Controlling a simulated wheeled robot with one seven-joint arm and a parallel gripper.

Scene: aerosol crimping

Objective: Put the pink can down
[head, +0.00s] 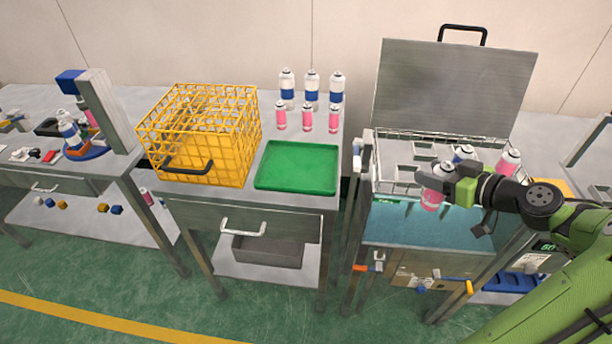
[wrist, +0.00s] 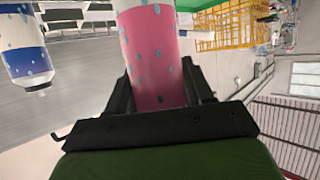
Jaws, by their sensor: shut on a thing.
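My gripper (head: 447,180) is shut on a pink can (head: 433,194), which it holds over the front of the open-lidded water bath (head: 425,224). In the wrist view the pink can (wrist: 157,55) is between the jaws and has drops on its surface. The can looks roughly upright in the head view. Another pink can (head: 508,162) and a blue-banded can (head: 462,153) stand at the wire rack in the bath. The blue-banded can also shows in the wrist view (wrist: 24,48), with drops on it.
A green tray (head: 297,167) lies empty on the middle table. A yellow wire basket (head: 202,135) stands left of it. Several pink and blue-banded cans (head: 311,90) stand behind the tray. The raised lid (head: 452,90) stands behind the bath.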

